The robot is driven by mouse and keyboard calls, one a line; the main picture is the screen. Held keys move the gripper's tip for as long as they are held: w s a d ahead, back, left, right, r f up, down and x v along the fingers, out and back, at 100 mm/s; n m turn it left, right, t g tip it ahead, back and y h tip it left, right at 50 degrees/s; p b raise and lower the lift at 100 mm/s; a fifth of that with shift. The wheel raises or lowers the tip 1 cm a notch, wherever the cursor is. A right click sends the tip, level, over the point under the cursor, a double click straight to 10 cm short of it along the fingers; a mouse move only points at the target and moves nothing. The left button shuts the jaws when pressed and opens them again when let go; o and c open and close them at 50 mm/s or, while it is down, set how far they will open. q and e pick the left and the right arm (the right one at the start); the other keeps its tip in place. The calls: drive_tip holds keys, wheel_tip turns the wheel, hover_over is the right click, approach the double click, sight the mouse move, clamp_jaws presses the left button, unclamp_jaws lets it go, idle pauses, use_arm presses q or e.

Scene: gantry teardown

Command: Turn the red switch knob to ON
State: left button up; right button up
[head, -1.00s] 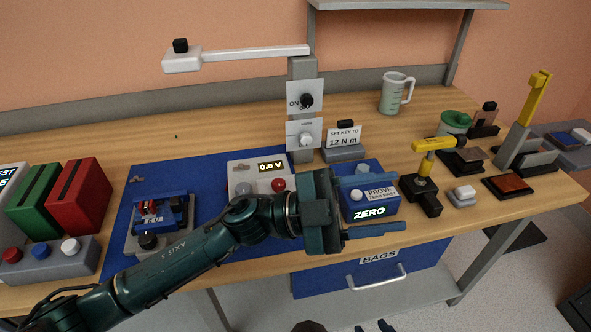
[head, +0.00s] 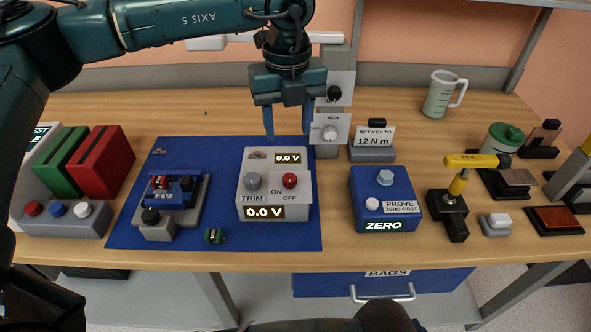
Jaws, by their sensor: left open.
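The red switch knob (head: 289,181) sits on the upper right of a light grey supply box (head: 275,226), with ON printed at its lower left and OFF below it. A grey TRIM knob (head: 253,181) is to its left. Two displays on the box read 0.0 V. Which way the red knob points is too small to tell. My left gripper (head: 288,133) hangs above and behind the box, fingers pointing down, open and empty, apart from the knob.
The box stands on a blue mat (head: 130,225). A grey post (head: 330,148) with black and white knobs stands close to my left gripper's right. A blue ZERO box (head: 385,205) is to the right. A small green cylinder (head: 215,236) lies in front.

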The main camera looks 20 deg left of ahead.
sight(290, 178)
use_arm(q)
wheel_tip(290, 178, down, 12)
drive_tip(key=shift+s+r+p, duration=0.1)
drive_tip(key=shift+r+p, duration=0.05)
drive_tip(key=shift+p, duration=0.85)
drive_tip(key=shift+f, duration=0.4)
use_arm(e)
drive_tip(key=shift+s+d, duration=0.25)
drive_tip(key=shift+d, duration=0.15)
use_arm(q)
drive_tip(key=c, duration=1)
